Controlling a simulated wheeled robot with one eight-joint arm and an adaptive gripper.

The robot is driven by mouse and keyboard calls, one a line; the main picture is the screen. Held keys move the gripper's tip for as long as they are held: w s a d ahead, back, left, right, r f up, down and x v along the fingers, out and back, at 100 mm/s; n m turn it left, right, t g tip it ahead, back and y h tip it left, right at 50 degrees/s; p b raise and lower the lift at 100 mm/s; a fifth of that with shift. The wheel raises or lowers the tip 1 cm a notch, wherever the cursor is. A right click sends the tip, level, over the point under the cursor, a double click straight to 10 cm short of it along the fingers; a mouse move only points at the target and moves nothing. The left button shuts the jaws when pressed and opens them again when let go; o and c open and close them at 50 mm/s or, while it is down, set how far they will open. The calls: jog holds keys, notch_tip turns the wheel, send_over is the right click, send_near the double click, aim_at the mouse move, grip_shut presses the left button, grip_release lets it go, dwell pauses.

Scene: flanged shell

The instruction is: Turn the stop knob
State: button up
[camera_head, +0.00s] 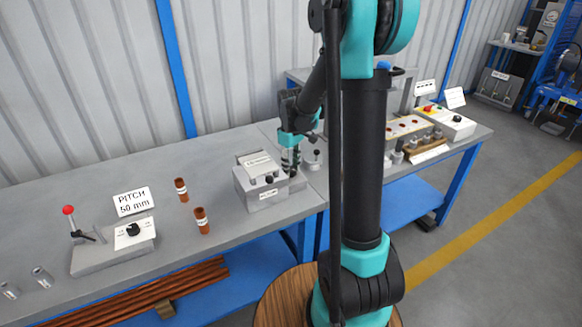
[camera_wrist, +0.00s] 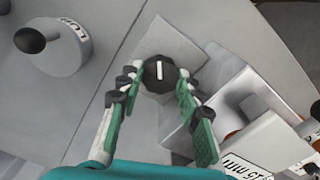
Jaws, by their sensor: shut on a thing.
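A black knob (camera_wrist: 159,73) with a white pointer line sits on a grey block (camera_wrist: 178,45) in the wrist view. The line runs nearly straight up and down in that picture. My gripper (camera_wrist: 157,84) has one green-padded finger on each side of the knob, shut on it. In the head view my gripper (camera_head: 290,163) is low over the bench, just behind and right of a grey box (camera_head: 262,198) with a small dark knob (camera_head: 268,179). The held knob is hidden there by my fingers. No stop label is readable on it.
A round grey part with a black ball (camera_wrist: 30,40) and a label stands left in the wrist view. Label plates (camera_wrist: 270,150) crowd the lower right. On the bench are a red-knobbed lever (camera_head: 69,211), brown cylinders (camera_head: 201,220) and a button panel (camera_head: 408,126).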

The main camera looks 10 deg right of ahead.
aim_at(291, 169)
jog(key=m, duration=1.3)
jog(key=shift+m, duration=0.3)
dwell(0.4)
jog(key=o, duration=1.2)
jog(key=shift+c, duration=0.2)
jog(key=shift+r, duration=0.15)
notch_tip(291, 169, up, 12)
jog(key=s+d+f+n+t, duration=0.2)
jog(key=s+f, duration=0.5)
jog(key=s, duration=0.4)
jog(key=s+d+f+n+t, duration=0.2)
jog(key=s+f, duration=0.4)
jog(key=s, duration=0.5)
jog(key=shift+f+n, duration=0.4)
jog(key=shift+n, duration=0.3)
